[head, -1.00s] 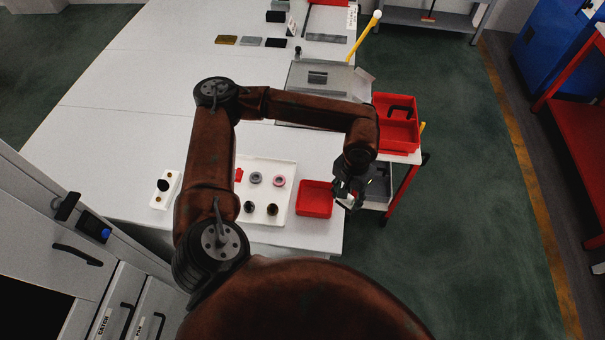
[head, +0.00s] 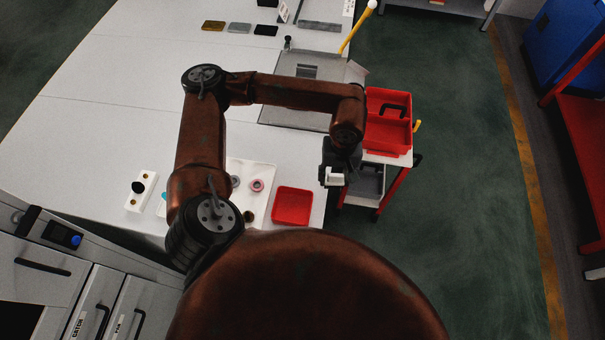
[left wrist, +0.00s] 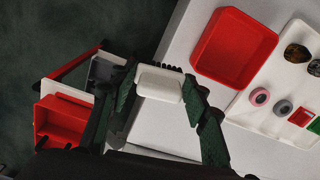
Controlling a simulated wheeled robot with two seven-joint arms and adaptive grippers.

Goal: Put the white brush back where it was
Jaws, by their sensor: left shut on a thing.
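The white brush (left wrist: 160,84), a small white block with dark bristles along its far side, is between the fingers of my left gripper (left wrist: 158,90) in the left wrist view. The gripper is shut on it. In the head view my left gripper (head: 333,168) hangs just off the right edge of the table, with the white brush (head: 336,180) at its tip. It is up and to the right of the small red bin (head: 292,206). My right gripper is not in view.
A white tray (left wrist: 246,117) with several round parts lies beside the red bin. A cart with a red toolbox (head: 388,145) and a grey bin (head: 367,184) stands right of the table. Much of the white table (head: 110,115) at left is clear.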

